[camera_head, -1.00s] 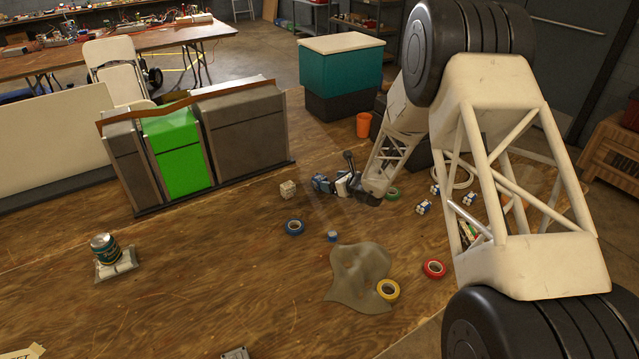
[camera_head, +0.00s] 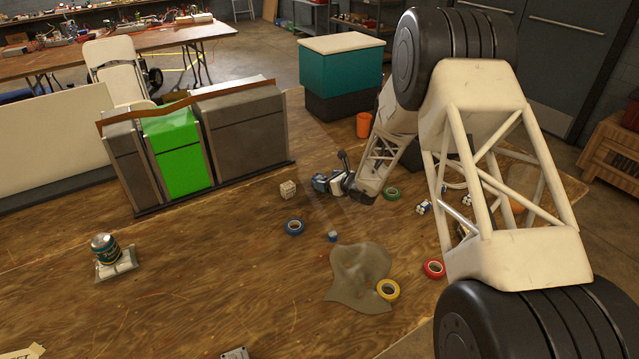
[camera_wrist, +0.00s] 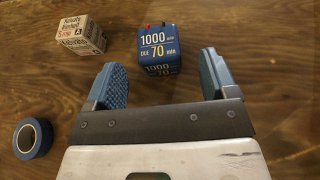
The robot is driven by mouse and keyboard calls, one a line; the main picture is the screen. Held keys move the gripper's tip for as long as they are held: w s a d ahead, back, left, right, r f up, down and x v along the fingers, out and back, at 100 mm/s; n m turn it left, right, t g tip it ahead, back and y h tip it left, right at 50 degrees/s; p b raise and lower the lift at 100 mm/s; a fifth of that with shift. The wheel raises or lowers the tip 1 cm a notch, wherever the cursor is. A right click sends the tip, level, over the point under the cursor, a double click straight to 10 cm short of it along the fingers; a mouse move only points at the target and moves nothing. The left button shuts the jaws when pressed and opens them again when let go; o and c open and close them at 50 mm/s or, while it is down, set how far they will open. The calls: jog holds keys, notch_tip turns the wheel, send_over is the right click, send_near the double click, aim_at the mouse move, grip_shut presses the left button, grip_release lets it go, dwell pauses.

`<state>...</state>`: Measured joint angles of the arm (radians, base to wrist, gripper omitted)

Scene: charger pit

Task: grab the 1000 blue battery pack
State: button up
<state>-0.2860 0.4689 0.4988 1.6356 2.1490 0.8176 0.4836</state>
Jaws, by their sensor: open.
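The blue battery pack (camera_wrist: 159,51) stands on the wooden surface in the wrist view. In the head view my gripper (camera_head: 336,184) is low over the table, and the pack is hard to separate from the blue fingers there.
A printed carton cube (camera_wrist: 80,36) sits left of the pack, and a blue tape roll (camera_wrist: 33,138) lies lower left. In the head view, a grey-brown cloth (camera_head: 358,275), yellow tape (camera_head: 388,290) and red tape (camera_head: 433,268) lie nearer. Green-and-grey bins (camera_head: 180,160) stand behind left.

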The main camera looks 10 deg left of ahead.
aim_at(318, 176)
jog(key=shift+x, duration=2.6)
jog(key=shift+f, duration=0.1)
jog(key=c, duration=1.1)
jog(key=shift+c, duration=0.2)
jog(key=shift+r, duration=0.75)
notch_tip(318, 176, up, 2)
jog(key=s+d, duration=0.2)
jog(key=s, duration=0.3)
jog(key=s+d+r, duration=0.1)
jog(key=s+d, duration=0.1)
jog(key=s, duration=0.3)
jog(key=s+d, duration=0.2)
jog(key=s, duration=0.2)
jog(key=shift+s+d+r, duration=0.25)
jog(key=shift+s+d, duration=0.05)
jog(key=shift+s, duration=0.1)
